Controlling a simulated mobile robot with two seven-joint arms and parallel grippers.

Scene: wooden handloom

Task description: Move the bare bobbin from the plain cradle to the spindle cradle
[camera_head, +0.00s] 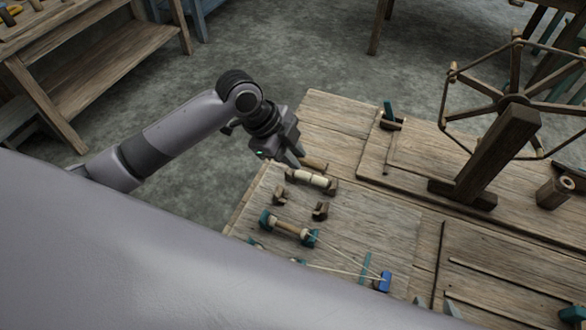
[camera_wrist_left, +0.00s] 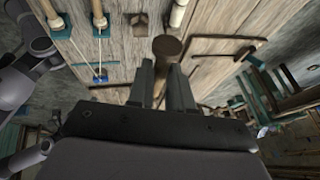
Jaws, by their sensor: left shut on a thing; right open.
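My left gripper (camera_head: 295,160) is shut on a brown, round-ended wooden piece (camera_wrist_left: 167,47). In the head view this piece shows as a short brown rod (camera_head: 314,163) just above the bench end; I cannot tell if it is the bare bobbin. Just in front of it, a pale bobbin (camera_head: 311,178) lies across dark wooden supports. Nearer is an empty pair of dark wooden cradle blocks (camera_head: 320,210). No label shows which cradle is plain or spindle.
Pale threads run from the teal-supported bobbin to a blue piece (camera_head: 384,281). A spoked wheel (camera_head: 512,100) on a thick wooden post (camera_head: 497,155) stands at the right of the bench. A small wooden cylinder (camera_head: 554,193) is beside it. Open floor (camera_head: 290,70) lies behind the bench.

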